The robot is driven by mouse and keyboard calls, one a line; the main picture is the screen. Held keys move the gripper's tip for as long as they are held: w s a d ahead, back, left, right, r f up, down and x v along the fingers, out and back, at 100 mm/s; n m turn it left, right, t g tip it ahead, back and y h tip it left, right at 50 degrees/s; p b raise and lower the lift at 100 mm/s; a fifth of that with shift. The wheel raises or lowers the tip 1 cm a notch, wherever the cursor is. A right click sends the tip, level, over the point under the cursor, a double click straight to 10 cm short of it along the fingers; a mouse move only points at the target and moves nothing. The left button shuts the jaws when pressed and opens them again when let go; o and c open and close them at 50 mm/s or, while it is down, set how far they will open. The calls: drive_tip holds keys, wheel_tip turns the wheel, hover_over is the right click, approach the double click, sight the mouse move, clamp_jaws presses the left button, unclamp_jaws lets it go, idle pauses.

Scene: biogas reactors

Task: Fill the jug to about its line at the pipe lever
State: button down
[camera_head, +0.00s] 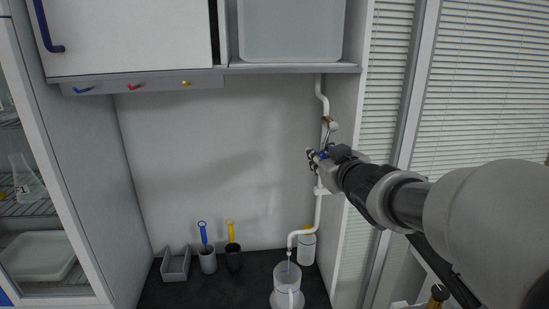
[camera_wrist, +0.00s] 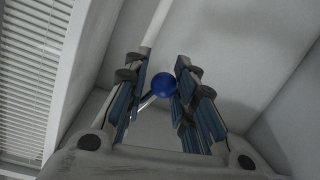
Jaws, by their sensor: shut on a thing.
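The clear jug (camera_head: 278,297) stands on the dark counter at the bottom, under the bent spout of the white pipe (camera_head: 319,210). A thin bluish stream seems to run from the spout into the jug. Its fill level and line are too small to tell. The pipe lever has a blue ball knob (camera_wrist: 165,85), seen between my fingers in the wrist view. My gripper (camera_head: 314,157) is shut on the lever knob, high on the pipe; it also shows in the wrist view (camera_wrist: 163,75). My fingers hide most of the lever in the head view.
A bottle with a yellow cap (camera_head: 307,250) stands right behind the spout. Two dark-and-grey cups (camera_head: 233,260) with blue and yellow handled tools and a grey bin (camera_head: 176,265) stand to the left. A cabinet (camera_head: 130,35) and a shelf tub (camera_head: 290,30) hang above.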

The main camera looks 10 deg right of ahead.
drive_tip(key=shift+d+r+n+h+b, duration=0.3)
drive_tip(key=shift+d+n+b, duration=0.2)
drive_tip(key=shift+n, duration=0.4)
drive_tip(key=c, duration=1.6)
unclamp_jaws()
drive_tip(key=shift+f, duration=0.1)
drive_tip(key=o, duration=0.4)
drive_tip(key=shift+f, duration=0.2)
drive_tip(key=shift+c, duration=0.2)
drive_tip(key=s+r, duration=0.2)
drive_tip(key=s, duration=1)
drive_tip(key=shift+d+r, duration=0.15)
drive_tip(key=shift+d, duration=0.1)
drive_tip(key=shift+w, duration=0.1)
